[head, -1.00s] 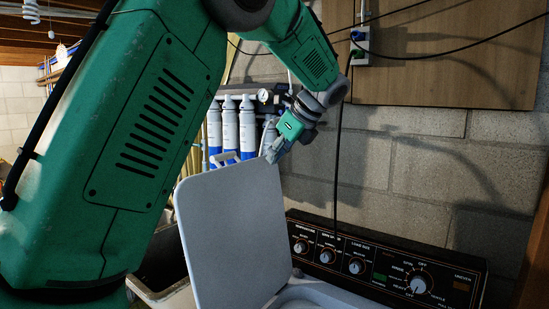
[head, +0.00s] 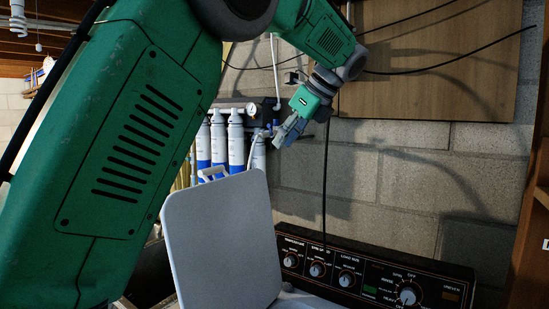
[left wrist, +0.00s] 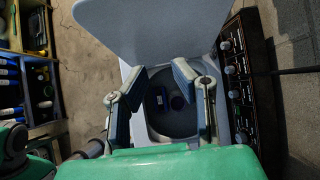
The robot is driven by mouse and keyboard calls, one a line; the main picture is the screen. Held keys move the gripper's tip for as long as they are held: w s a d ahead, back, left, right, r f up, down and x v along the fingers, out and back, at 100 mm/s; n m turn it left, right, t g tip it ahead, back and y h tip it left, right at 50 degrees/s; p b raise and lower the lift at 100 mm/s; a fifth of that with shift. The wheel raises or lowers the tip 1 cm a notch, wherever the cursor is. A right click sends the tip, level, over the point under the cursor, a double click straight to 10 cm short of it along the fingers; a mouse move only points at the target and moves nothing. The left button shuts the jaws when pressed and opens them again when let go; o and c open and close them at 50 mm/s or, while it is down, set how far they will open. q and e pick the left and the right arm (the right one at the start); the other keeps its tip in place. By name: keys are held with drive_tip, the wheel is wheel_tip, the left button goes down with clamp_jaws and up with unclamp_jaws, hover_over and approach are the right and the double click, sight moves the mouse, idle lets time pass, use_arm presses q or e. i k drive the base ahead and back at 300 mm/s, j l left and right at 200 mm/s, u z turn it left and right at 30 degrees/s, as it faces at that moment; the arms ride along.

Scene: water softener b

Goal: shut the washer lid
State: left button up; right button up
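The washer lid (head: 222,240) is a flat pale-grey panel standing raised, in the lower middle of the head view. In the left wrist view the lid (left wrist: 155,28) stands up at the top, beyond the open tub (left wrist: 180,110). My left gripper (head: 283,140) is above and to the right of the lid's top edge in the head view, apart from it. In the left wrist view its two fingers (left wrist: 165,80) are spread with nothing between them, over the washer opening. My right gripper is not in view.
The black control panel (head: 370,275) with knobs runs behind the washer. A block wall (head: 400,180) and blue-white filter cylinders (head: 228,145) stand behind. A black cable (head: 325,190) hangs down the wall. A shelf with bottles (left wrist: 28,75) stands left in the wrist view.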

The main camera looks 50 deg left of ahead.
sight(220, 236)
drive_tip(key=k, duration=1)
